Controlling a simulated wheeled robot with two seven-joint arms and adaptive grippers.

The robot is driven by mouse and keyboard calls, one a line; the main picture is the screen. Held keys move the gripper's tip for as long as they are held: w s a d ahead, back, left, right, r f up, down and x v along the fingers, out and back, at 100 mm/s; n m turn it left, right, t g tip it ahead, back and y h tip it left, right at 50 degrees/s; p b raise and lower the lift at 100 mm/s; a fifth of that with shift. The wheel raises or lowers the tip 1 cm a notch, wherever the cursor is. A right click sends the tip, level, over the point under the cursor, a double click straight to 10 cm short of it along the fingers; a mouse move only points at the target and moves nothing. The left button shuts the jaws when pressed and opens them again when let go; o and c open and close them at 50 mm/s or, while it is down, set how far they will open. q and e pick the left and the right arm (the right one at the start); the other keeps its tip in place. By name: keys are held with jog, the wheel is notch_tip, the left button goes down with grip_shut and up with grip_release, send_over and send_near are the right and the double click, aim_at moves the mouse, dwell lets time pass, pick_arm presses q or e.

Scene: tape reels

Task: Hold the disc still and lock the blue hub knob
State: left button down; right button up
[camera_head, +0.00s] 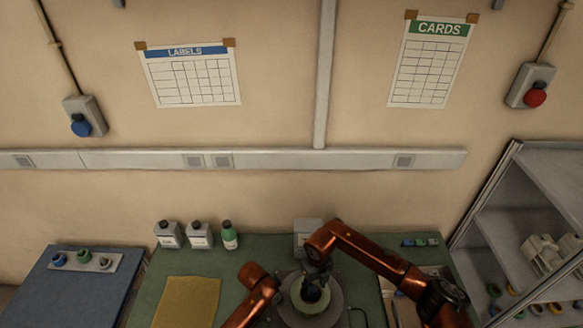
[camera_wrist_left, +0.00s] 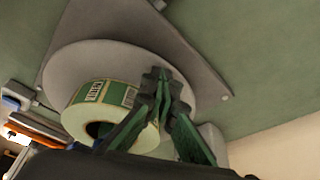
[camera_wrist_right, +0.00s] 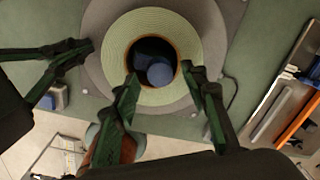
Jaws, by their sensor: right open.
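The grey disc (camera_wrist_right: 222,72) lies flat on the green table, with a pale label roll (camera_wrist_right: 195,35) on it. The roll's green label side shows in the left wrist view (camera_wrist_left: 113,94). The blue hub knob (camera_wrist_right: 160,74) sits inside the roll's dark core. My right gripper (camera_wrist_right: 163,78) is open over the core, its fingertips on either side of the knob. My left gripper (camera_wrist_left: 158,76) has its fingertips together at the disc's edge, beside the roll. I cannot tell whether it pinches or only touches the disc.
Two grey-white bottles (camera_head: 198,237) and a green bottle (camera_head: 229,237) stand at the back left of the table. A yellow mat (camera_head: 186,302) lies at front left. A grey shelf (camera_head: 530,190) stands at right. A blue side table (camera_head: 80,295) is at far left.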

jog(key=shift+f, duration=0.4)
jog(key=n, duration=0.6)
jog(key=shift+n, duration=0.3)
jog(key=n, duration=0.6)
jog(key=shift+n, duration=0.3)
jog(key=n, duration=1.1)
jog(key=shift+f, duration=0.4)
jog(key=shift+r, duration=0.1)
jog(key=shift+c, duration=0.5)
